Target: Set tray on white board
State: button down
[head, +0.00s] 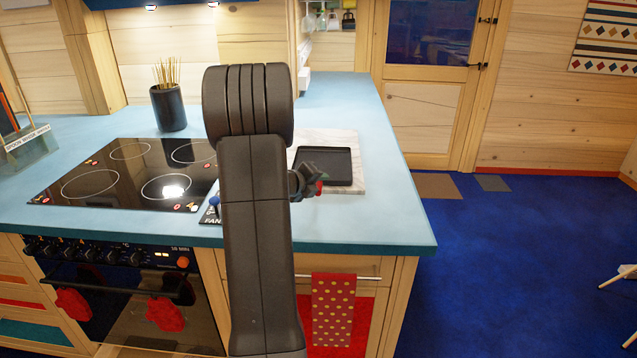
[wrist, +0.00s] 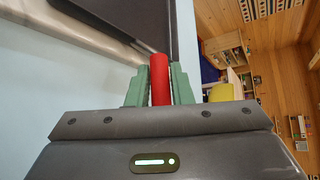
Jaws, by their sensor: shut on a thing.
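The black tray (head: 325,165) lies over the white marbled board (head: 351,137) on the blue counter; the board shows behind it and to its right. I cannot tell if the tray touches the board. My gripper (head: 311,183) is at the tray's near edge, partly hidden by my arm. In the wrist view, my gripper (wrist: 160,88) has its green fingers shut around a red cylindrical piece (wrist: 159,78) at the edge of the dark tray (wrist: 135,20). The join between red piece and tray is hidden. The board's pale edge (wrist: 85,32) runs beside the tray.
The black cooktop (head: 120,172) is to the left, with a dark cup of sticks (head: 169,108) behind it. The counter (head: 388,215) is clear at front right. A dotted red towel (head: 332,310) hangs below. A yellow cylinder (wrist: 222,92) shows right of my fingers.

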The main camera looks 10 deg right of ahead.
jog(key=c, duration=1.3)
grip_release()
jog(key=shift+r, duration=0.1)
jog(key=v, duration=1.2)
jog(key=x, duration=1.2)
jog(key=shift+r, duration=0.65)
